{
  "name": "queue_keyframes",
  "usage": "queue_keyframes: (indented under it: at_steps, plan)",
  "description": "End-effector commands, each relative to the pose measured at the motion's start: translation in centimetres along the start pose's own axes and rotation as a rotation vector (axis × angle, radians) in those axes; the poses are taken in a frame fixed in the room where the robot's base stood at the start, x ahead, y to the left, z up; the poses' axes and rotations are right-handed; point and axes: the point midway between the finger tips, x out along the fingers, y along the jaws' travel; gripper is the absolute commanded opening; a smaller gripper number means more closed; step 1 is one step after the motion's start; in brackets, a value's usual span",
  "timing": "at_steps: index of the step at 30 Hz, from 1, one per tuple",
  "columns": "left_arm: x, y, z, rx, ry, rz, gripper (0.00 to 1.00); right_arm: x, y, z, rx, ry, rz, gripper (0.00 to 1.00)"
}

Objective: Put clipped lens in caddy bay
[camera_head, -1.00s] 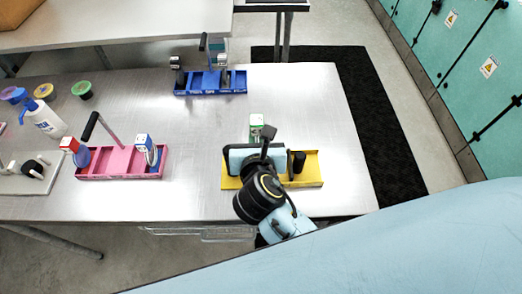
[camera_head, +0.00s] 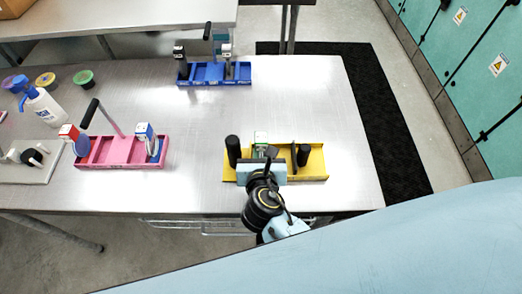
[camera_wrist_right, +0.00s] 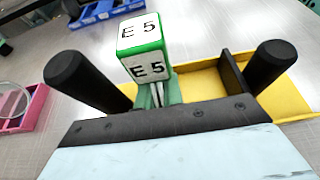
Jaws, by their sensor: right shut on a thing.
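The green clip with white E5 labels (camera_wrist_right: 145,45) is upright between me and the yellow caddy (camera_wrist_right: 290,98). My right gripper (camera_wrist_right: 157,96) is shut on the clip, low on its stem. In the head view the clip's white top (camera_head: 260,136) shows just beyond my right gripper (camera_head: 264,153), over the middle of the yellow caddy (camera_head: 316,170). The lens is hidden, and I cannot tell whether the clip touches a bay floor. Black cylinders show to the left (camera_wrist_right: 85,80) and right (camera_wrist_right: 270,65) of the clip. My left gripper is out of view.
A pink caddy (camera_head: 120,152) with clipped discs and a black-gripped handle stands left. A blue caddy (camera_head: 214,74) stands at the back. The table between the caddies is clear.

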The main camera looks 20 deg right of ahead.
Motion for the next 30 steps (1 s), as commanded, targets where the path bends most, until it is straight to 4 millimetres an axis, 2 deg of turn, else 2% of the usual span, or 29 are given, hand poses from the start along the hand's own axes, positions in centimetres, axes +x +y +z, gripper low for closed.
queue_keyframes:
  at_steps: [2, 3, 5, 16, 20, 30]
  plan:
    - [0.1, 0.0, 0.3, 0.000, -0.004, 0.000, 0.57, 0.1, 0.0, -0.2, 0.000, 0.000, 0.000, 0.00]
    - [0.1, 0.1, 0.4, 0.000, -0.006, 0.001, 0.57, 0.1, 0.0, -0.3, 0.000, 0.000, 0.000, 0.10]
    - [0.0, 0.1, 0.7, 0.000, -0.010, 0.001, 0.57, 0.1, 0.0, -0.2, 0.001, 0.000, 0.001, 0.18]
    - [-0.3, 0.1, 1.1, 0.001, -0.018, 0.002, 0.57, -0.3, 0.0, 0.1, -0.002, 0.002, 0.000, 0.18]
    - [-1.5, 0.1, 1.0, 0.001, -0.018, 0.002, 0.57, -2.2, 0.0, 0.2, -0.003, 0.003, 0.001, 0.18]
    - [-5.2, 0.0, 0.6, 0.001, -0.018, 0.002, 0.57, -9.4, 0.0, 0.4, -0.001, 0.002, 0.001, 0.18]
